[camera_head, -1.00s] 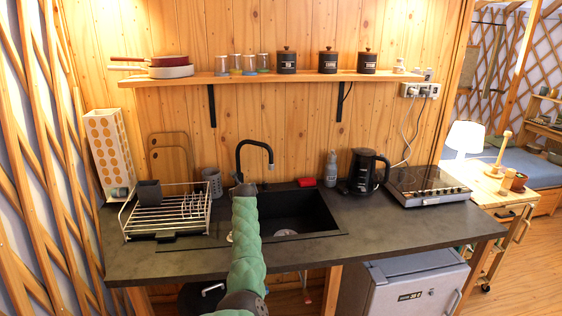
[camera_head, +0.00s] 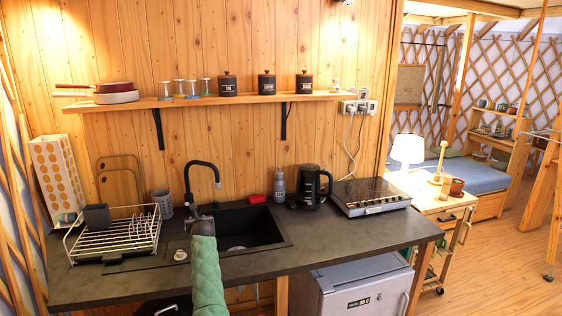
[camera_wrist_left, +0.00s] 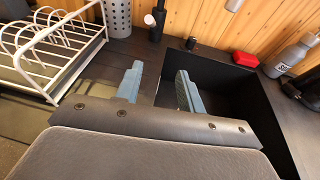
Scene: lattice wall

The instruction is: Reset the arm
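My left arm in its green padded sleeve rises from the bottom of the head view. Its dark left gripper (camera_head: 200,218) is over the counter at the left edge of the black sink (camera_head: 236,228), below the black faucet (camera_head: 202,176). In the left wrist view the two blue-grey fingers (camera_wrist_left: 158,86) stand apart with nothing between them, beside the sink (camera_wrist_left: 225,95). My right gripper is in neither view.
A white dish rack (camera_head: 115,238) stands left of the gripper and also shows in the wrist view (camera_wrist_left: 62,45). A kettle (camera_head: 309,187), grey bottle (camera_head: 279,184), red item (camera_head: 256,199) and hob (camera_head: 369,196) are to the right. The counter front (camera_head: 330,247) is clear.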

